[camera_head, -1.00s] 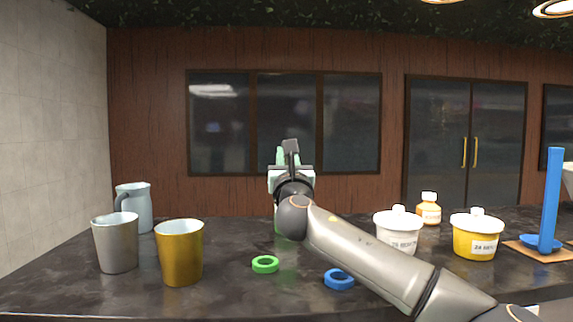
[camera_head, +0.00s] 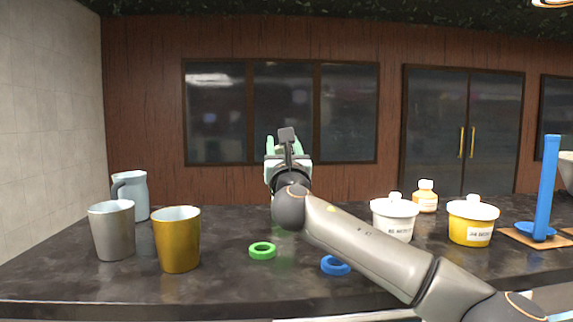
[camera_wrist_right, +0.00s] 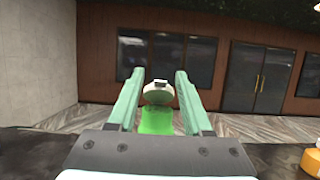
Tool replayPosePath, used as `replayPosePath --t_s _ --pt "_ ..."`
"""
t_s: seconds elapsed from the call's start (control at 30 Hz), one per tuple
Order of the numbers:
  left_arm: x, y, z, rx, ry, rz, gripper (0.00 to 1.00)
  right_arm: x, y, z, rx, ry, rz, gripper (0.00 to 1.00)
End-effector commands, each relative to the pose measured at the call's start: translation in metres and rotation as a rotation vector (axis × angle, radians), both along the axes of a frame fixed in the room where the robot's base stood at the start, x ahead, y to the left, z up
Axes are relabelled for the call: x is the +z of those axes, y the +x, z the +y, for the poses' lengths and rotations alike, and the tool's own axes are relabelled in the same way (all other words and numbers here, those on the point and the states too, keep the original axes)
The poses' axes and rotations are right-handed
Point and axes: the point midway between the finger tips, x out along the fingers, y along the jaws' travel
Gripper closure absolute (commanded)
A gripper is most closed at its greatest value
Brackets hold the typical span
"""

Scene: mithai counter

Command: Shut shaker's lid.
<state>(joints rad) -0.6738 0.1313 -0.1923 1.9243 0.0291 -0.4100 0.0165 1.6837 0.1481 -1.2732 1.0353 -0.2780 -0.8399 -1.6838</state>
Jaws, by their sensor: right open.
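The shaker shows in the right wrist view as a green body (camera_wrist_right: 156,121) with a pale, rounded lid (camera_wrist_right: 158,92) that has a small dark part on top. I cannot tell from this angle how far the lid stands open. My right gripper (camera_head: 285,146) is open, with its pale green fingers apart and pointing away over the counter. In the right wrist view the shaker appears between the fingers of the right gripper (camera_wrist_right: 160,100), beyond them, with no contact visible. In the head view the gripper and arm hide most of the shaker. My left gripper is out of view.
On the dark counter (camera_head: 225,285), a grey cup (camera_head: 112,232), golden cup (camera_head: 177,242) and blue-grey jug (camera_head: 135,196) stand left. Green (camera_head: 262,251) and blue (camera_head: 335,266) rings lie near the front. White (camera_head: 393,222) and yellow (camera_head: 470,228) tubs, an orange bottle (camera_head: 426,198) and blue post (camera_head: 550,185) stand right.

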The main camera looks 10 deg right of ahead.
Motion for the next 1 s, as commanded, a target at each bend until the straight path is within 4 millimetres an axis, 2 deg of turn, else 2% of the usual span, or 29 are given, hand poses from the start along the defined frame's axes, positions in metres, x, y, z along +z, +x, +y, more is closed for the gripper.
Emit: replayPosePath --t_s 0.13,0.7,1.0 --pt "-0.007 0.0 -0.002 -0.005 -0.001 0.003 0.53 -0.008 -0.015 -0.001 0.001 0.001 0.0 0.5" --pt "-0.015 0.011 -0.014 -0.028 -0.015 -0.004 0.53 -0.038 -0.09 0.0 0.001 0.0 0.001 0.5" --pt "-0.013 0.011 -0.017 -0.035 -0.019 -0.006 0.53 -0.043 -0.108 -0.001 -0.001 0.0 0.002 0.5"
